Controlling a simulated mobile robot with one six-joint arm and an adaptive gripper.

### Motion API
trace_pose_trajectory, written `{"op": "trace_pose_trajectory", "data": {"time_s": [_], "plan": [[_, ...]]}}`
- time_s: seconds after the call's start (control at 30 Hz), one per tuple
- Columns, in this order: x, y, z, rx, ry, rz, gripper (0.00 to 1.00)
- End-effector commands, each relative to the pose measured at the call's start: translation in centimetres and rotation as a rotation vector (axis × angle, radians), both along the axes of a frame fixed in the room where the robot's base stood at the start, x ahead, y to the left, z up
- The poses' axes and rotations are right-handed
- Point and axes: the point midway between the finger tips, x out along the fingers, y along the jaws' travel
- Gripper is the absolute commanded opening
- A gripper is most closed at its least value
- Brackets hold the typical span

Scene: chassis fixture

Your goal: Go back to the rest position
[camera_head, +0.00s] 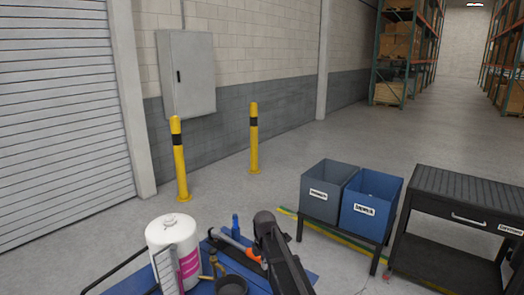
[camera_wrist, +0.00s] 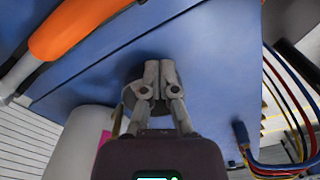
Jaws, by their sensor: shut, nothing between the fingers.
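My gripper (camera_wrist: 157,75) shows in the wrist view with its two grey fingers together and nothing between them. It is over a blue surface (camera_wrist: 215,75). Part of a round grey thing shows just behind the fingers; I cannot tell whether they touch it. In the head view my dark arm rises at the bottom middle, over the blue deck (camera_head: 308,277); the fingertips cannot be made out there.
On the deck are a white cylinder (camera_head: 168,236) with a pink label, an orange-handled tool (camera_wrist: 75,25) and a dark round cup (camera_head: 231,286). Coloured cables (camera_wrist: 285,90) lie right in the wrist view. A grey bin (camera_head: 323,200), a blue bin (camera_head: 366,222) and a black cart (camera_head: 460,205) stand right.

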Motion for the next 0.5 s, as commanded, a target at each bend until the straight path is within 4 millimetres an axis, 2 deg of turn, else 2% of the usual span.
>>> {"op": "trace_pose_trajectory", "data": {"time_s": [0.03,0.5], "plan": [[-1.3,-1.1,0.0,0.0,0.0,-0.078,0.0],[-8.9,-8.1,0.0,0.0,0.0,-0.827,0.0]]}}
